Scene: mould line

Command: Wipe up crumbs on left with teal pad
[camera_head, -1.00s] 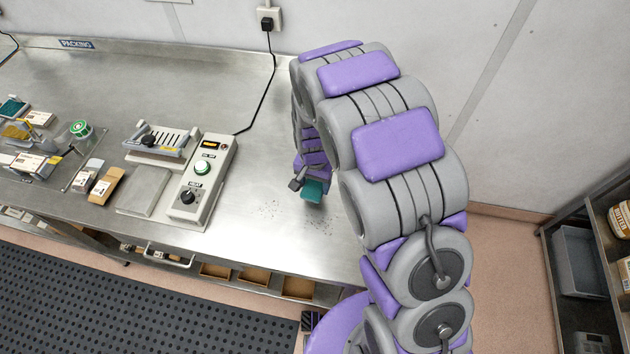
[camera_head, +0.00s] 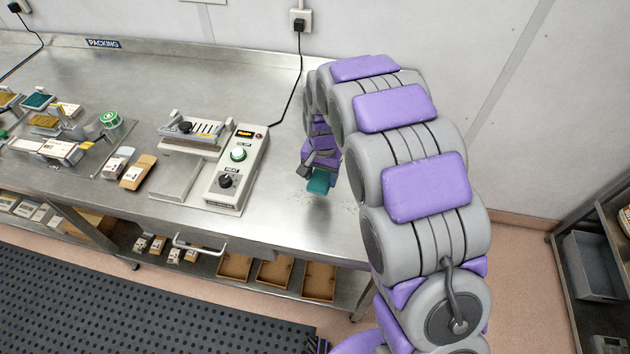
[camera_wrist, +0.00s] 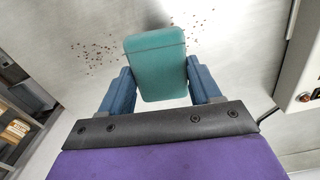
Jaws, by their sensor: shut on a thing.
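My gripper (camera_wrist: 158,72) is shut on the teal pad (camera_wrist: 155,60), a rounded block between its two blue fingers. In the head view the gripper (camera_head: 318,168) points down over the steel bench, left of my arm, with the teal pad (camera_head: 320,182) at its end. The pad looks a little above the bench, with a shadow below it; contact is not clear. In the wrist view, one patch of brown crumbs (camera_wrist: 95,56) lies left of the pad and another (camera_wrist: 198,22) right, partly hidden by it. The right patch (camera_head: 352,194) is faint in the head view.
A grey sealer control box (camera_head: 237,170) with a green button stands on the bench left of the pad. Its black cable (camera_head: 299,80) runs up to the wall socket. The bench behind the pad is clear.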

